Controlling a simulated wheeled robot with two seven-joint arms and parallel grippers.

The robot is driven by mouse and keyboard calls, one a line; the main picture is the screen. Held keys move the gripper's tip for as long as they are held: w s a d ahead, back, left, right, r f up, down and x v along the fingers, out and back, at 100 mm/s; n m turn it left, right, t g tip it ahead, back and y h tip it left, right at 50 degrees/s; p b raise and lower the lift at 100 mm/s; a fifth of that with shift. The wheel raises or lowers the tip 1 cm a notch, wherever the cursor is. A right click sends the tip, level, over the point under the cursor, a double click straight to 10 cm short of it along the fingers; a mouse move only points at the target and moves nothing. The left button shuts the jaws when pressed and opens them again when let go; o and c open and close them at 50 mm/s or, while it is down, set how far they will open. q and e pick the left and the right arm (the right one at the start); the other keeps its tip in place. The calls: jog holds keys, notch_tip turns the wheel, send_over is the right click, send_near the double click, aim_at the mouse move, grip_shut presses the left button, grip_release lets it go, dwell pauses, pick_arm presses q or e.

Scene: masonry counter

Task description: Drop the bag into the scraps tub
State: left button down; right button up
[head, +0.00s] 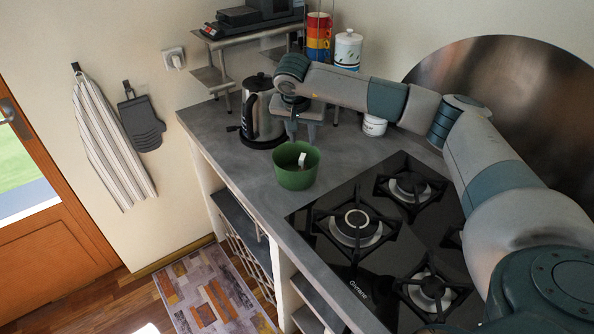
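The green scraps tub (294,180) stands on the grey counter, left of the hob. A small whitish thing (302,159) with a dark mark shows inside the tub near its right side; it may be the bag or its tag, too small to be sure. My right gripper (301,134) points down just above and behind the tub's rim. Its two fingers look apart, with nothing visible between them. My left gripper is not in view.
A steel kettle (257,110) stands close left of my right gripper. A black gas hob (343,262) lies right of the tub. A white canister (347,48), stacked coloured cups (318,38) and a small white pot (374,125) are behind. Bare counter (215,120) lies left of the kettle.

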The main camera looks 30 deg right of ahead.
jog(key=b+v, duration=0.4)
jog(key=v, duration=1.2)
jog(key=shift+d+r, duration=0.1)
